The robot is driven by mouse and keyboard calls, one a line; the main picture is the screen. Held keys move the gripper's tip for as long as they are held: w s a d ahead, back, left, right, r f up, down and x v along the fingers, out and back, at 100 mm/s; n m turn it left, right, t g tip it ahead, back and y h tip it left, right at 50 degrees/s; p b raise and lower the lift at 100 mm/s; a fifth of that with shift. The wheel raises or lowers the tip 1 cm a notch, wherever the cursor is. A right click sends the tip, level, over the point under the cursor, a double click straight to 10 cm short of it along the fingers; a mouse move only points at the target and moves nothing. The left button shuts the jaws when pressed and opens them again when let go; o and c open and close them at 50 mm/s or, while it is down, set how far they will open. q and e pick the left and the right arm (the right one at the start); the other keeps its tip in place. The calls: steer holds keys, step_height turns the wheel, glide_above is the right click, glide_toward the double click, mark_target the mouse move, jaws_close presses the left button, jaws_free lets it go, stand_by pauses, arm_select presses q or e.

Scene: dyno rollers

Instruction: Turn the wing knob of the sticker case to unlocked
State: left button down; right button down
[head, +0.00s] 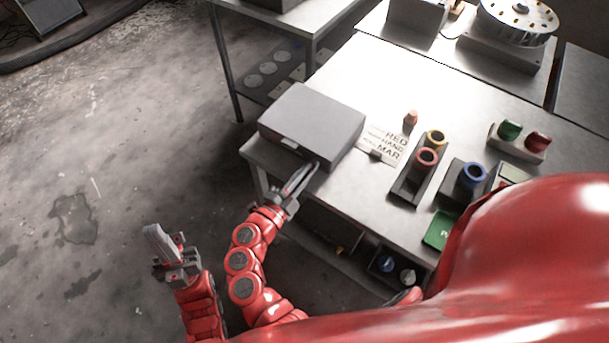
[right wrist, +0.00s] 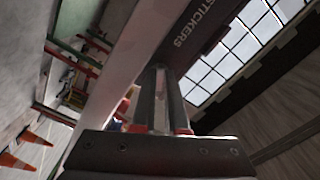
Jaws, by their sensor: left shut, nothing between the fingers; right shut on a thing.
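The sticker case (head: 312,118) is a closed grey box at the table's front left corner, with a small pale latch (head: 290,143) on its front edge. Its dark face with the word STICKERS (right wrist: 205,25) shows in the right wrist view. My right gripper (head: 312,172) is at the case's front, near its right end, with its fingers closed together against that face. They also show in the right wrist view (right wrist: 160,98). The wing knob is hidden between the fingers, so its angle cannot be told. My left gripper (head: 156,236) is shut and empty, over the floor away from the table.
Right of the case are a printed card (head: 382,146), a small orange-brown peg (head: 410,120), a holder with ringed cups (head: 402,188), a blue-ringed cup (head: 472,175) and a box with green and red buttons (head: 518,140). A lower shelf (head: 345,245) lies under the table.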

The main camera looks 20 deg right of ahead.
steer(key=m+b, duration=0.2)
steer(key=b, duration=0.1)
steer(key=m+b, duration=0.2)
steer(key=b, duration=0.1)
steer(key=shift+f, duration=0.3)
steer(key=shift+r+m+b, duration=0.25)
steer(key=shift+m+b, duration=0.75)
steer(key=shift+b, duration=0.05)
steer(key=shift+r, duration=0.1)
steer(key=c, duration=1.2)
jaws_free()
steer(key=shift+a, duration=0.15)
